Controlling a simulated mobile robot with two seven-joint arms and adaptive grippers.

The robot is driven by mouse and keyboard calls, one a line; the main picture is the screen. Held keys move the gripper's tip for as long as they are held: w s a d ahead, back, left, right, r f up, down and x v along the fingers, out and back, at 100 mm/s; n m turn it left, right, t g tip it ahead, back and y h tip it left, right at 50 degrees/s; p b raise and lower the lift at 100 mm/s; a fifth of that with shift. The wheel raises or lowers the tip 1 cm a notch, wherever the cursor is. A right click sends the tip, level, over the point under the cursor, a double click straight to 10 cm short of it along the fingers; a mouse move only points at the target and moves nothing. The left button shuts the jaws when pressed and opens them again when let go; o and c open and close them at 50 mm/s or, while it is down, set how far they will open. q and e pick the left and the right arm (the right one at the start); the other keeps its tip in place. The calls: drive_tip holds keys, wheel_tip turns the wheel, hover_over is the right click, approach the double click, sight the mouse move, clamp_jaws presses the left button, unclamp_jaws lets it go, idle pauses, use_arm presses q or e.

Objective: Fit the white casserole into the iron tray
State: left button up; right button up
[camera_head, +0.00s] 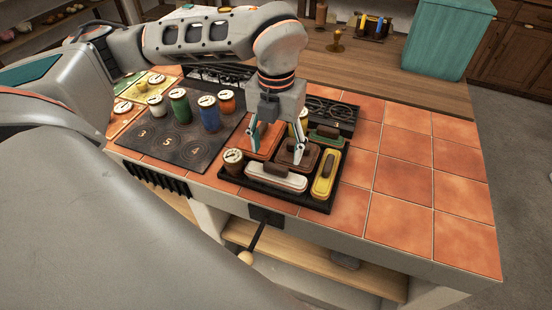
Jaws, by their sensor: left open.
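The white casserole (262,178), a long rounded dish with a brown top piece, lies at the front of the dark iron tray (296,198). It looks level within the tray's rim; whether it sits fully down I cannot tell. My left gripper (276,157) points down, open, just behind and above the white casserole, its two fingers apart. No casserole is clearly held between them. The fingers partly cover an orange-red piece (267,139) and a dark brown piece (310,154). My right gripper is not in view.
In the tray, a yellow dish (324,185) lies at right, a green one (326,138) behind, and a round lidded jar (233,158) at left. A dark numbered plate (165,150) bears several coloured jars. Orange tiles (402,182) at right are clear. A teal box (449,38) stands behind.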

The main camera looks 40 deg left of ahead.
sight(276, 165)
use_arm(q)
wheel_tip(276, 165, up, 6)
drive_tip(key=shift+r, duration=0.15)
idle(0.6)
